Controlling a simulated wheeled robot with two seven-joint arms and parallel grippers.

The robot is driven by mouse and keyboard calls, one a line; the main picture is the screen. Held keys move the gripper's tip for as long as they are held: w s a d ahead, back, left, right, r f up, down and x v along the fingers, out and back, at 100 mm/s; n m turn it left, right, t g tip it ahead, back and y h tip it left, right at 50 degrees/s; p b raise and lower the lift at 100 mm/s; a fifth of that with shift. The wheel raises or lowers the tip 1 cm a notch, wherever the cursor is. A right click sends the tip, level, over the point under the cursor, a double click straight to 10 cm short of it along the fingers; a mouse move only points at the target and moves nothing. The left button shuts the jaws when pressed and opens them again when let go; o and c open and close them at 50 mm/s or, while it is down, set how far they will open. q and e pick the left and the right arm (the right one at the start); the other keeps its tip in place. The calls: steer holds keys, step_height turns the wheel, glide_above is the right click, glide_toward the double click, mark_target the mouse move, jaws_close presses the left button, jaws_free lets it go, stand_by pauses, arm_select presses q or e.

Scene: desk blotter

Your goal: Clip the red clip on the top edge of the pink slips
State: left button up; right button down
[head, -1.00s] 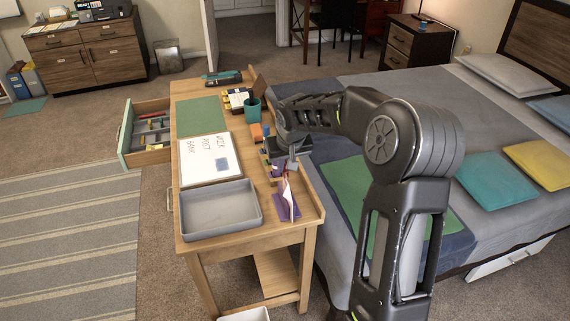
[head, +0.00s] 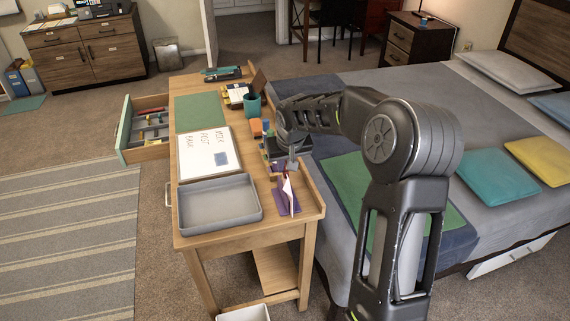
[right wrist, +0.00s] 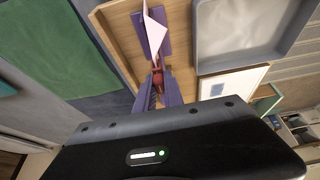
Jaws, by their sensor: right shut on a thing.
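My right gripper (head: 290,170) is shut on the red clip, reaching down over the right side of the desk. In the right wrist view, the red clip (right wrist: 157,78) sits between the fingertips of my right gripper (right wrist: 158,88). The pink slips (head: 288,187) stand upright in a purple holder (head: 281,201) near the desk's front right corner. In the right wrist view, the slips (right wrist: 154,34) rise just beyond the clip, very close to it. I cannot tell whether clip and slips touch. My left gripper is out of view.
A grey tray (head: 250,212) lies left of the holder, with a whiteboard (head: 195,160) behind it. A teal cup (head: 252,104) and small blocks stand farther back. A raised wooden ledge (head: 312,190) runs along the desk's right edge. A drawer (head: 150,128) stands open at left.

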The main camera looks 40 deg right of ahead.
steer(key=c, duration=1.4)
jaws_free()
steer(key=shift+f, duration=0.1)
steer(key=shift+o, duration=0.2)
steer(key=shift+b+v, duration=0.4)
steer(key=shift+v, duration=3.5)
